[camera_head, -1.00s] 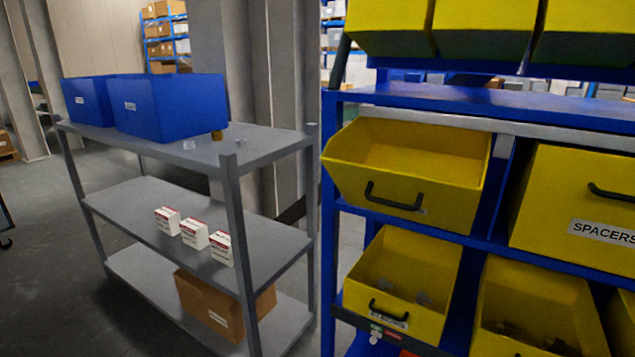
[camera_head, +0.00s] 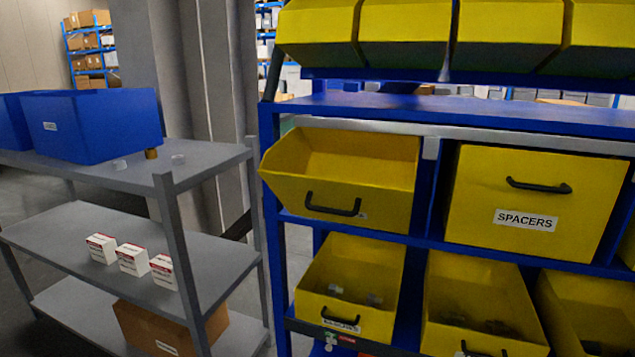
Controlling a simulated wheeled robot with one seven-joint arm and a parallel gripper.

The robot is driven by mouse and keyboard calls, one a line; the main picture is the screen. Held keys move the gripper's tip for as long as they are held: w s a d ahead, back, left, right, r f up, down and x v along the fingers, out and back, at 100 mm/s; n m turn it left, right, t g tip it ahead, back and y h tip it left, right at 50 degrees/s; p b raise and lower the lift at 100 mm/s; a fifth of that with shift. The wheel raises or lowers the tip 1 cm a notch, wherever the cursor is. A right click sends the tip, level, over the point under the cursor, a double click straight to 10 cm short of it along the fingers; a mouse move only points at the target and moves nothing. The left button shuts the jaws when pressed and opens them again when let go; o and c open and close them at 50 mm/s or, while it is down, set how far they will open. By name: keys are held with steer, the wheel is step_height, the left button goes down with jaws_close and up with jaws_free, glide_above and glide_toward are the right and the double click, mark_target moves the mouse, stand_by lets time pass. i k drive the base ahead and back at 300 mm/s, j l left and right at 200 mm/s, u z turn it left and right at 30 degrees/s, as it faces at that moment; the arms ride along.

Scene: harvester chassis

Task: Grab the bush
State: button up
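A small brown cylinder (camera_head: 151,154), which looks like a bush, stands on the top board of the grey shelf (camera_head: 205,158), just right of a blue bin (camera_head: 100,135). A small pale ring-like part (camera_head: 178,159) lies to its right. Another pale part (camera_head: 120,164) lies to its left, in front of the bin. These parts are too small to tell exactly which is the bush. My gripper is not in view.
Three white-and-red boxes (camera_head: 132,260) sit on the middle board, a cardboard box (camera_head: 165,325) below. A blue rack (camera_head: 270,180) with yellow bins, one labelled SPACERS (camera_head: 530,200), stands to the right. A grey pillar (camera_head: 215,90) rises behind the shelf.

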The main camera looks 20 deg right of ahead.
mark_target(149, 153)
steer(key=i+j+z, duration=0.15)
steer(key=j, duration=0.3)
steer(key=i+j+z, duration=0.15)
steer(key=j, duration=0.3)
steer(key=i+j+z, duration=0.1)
steer(key=j, duration=0.35)
steer(key=i+j+z, duration=0.15)
steer(key=j, duration=0.35)
steer(key=i+j+z, duration=0.15)
steer(key=j, duration=0.35)
